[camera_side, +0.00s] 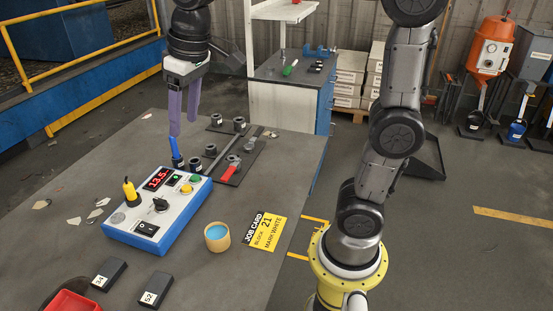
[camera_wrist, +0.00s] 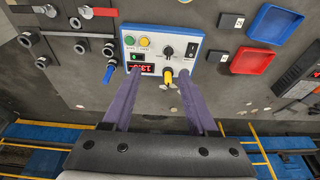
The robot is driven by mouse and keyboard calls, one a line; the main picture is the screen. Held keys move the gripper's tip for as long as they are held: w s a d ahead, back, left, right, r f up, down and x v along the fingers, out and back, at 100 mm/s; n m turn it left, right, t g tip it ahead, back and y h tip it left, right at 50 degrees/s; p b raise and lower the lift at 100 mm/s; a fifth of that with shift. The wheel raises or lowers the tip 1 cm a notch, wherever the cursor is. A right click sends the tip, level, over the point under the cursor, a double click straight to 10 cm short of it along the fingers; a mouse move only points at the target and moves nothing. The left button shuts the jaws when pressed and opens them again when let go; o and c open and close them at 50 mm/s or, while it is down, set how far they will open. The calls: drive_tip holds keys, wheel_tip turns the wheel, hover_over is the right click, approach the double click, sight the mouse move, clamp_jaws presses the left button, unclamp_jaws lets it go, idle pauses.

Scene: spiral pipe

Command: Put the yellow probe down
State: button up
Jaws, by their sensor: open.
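The yellow probe (camera_side: 129,190) stands upright at the left end of the blue-and-white meter box (camera_side: 160,240), apart from my gripper. In the wrist view the yellow probe (camera_wrist: 168,77) shows between my fingers' far ends, at the box's edge; how it is seated is unclear. My gripper (camera_side: 182,122) hangs above the table behind the box, with purple fingers pointing down, open and empty. In the wrist view my gripper (camera_wrist: 158,80) has its two fingers spread apart. A blue probe (camera_side: 175,150) stands upright just below the fingertips in the side view.
The box has a red display reading 13.5, knobs and buttons. Pipe fittings and a red-handled tool (camera_side: 230,171) lie behind it. A round pot with blue contents (camera_side: 217,238), a job card (camera_side: 263,231), black blocks (camera_side: 155,290) and a red tray (camera_side: 72,302) are nearer.

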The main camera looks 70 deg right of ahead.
drive_tip(key=s+d+f+t, duration=0.1)
drive_tip(key=s+f, duration=0.3)
drive_tip(key=s, duration=0.4)
drive_tip(key=s+d+f+t, duration=0.1)
drive_tip(key=s+f, duration=0.2)
drive_tip(key=s, duration=0.6)
drive_tip(key=shift+s+f+t, duration=0.3)
drive_tip(key=shift+f+t, duration=0.1)
